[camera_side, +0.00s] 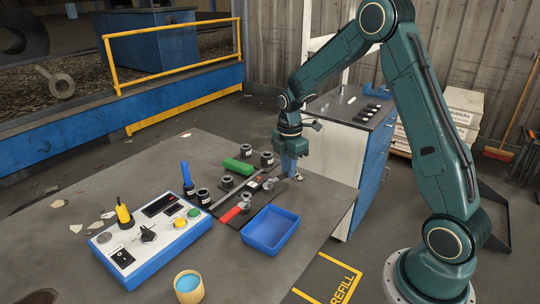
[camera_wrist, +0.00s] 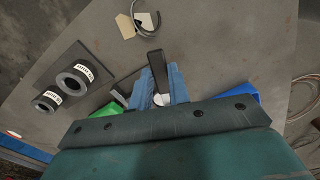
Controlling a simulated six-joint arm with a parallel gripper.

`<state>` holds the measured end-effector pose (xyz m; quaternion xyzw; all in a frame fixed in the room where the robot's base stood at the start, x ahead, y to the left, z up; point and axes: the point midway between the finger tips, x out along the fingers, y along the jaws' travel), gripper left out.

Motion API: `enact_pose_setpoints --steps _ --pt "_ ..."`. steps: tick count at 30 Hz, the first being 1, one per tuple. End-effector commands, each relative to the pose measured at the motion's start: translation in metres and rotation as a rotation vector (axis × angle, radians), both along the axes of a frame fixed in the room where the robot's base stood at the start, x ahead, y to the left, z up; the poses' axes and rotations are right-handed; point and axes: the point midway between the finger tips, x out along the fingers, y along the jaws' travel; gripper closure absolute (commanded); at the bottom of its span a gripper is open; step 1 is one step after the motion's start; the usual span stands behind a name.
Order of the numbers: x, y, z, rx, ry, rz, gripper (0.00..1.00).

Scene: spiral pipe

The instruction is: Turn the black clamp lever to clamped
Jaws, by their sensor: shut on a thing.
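The black clamp lever (camera_wrist: 157,64) shows in the wrist view as a dark bar standing between the two blue fingers of my gripper (camera_wrist: 161,82). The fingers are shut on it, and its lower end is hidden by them. In the side view my gripper (camera_side: 289,170) points down at the far right end of the dark fixture plate (camera_side: 226,207), beside the clamp parts. The lever cannot be made out there behind the fingers. The lever's exact angle is hard to tell.
A blue tray (camera_side: 270,232) lies in front of my gripper. A green cylinder (camera_side: 238,165), labelled grey collars (camera_side: 203,196) and a red-handled part (camera_side: 230,214) are to its left. A control box (camera_side: 150,240) stands at the table's front left.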

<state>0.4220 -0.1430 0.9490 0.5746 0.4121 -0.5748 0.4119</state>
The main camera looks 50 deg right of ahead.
Motion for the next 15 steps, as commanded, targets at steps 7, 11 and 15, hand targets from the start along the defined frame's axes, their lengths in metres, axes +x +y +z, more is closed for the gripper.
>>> enact_pose_setpoints --steps 7,11,15 --pt "0.010 -0.002 0.000 0.000 -0.002 0.152 1.00" --pt "0.013 -0.002 0.000 0.000 -0.002 0.196 1.00" --pt "0.014 -0.002 0.000 0.000 -0.002 0.219 1.00"
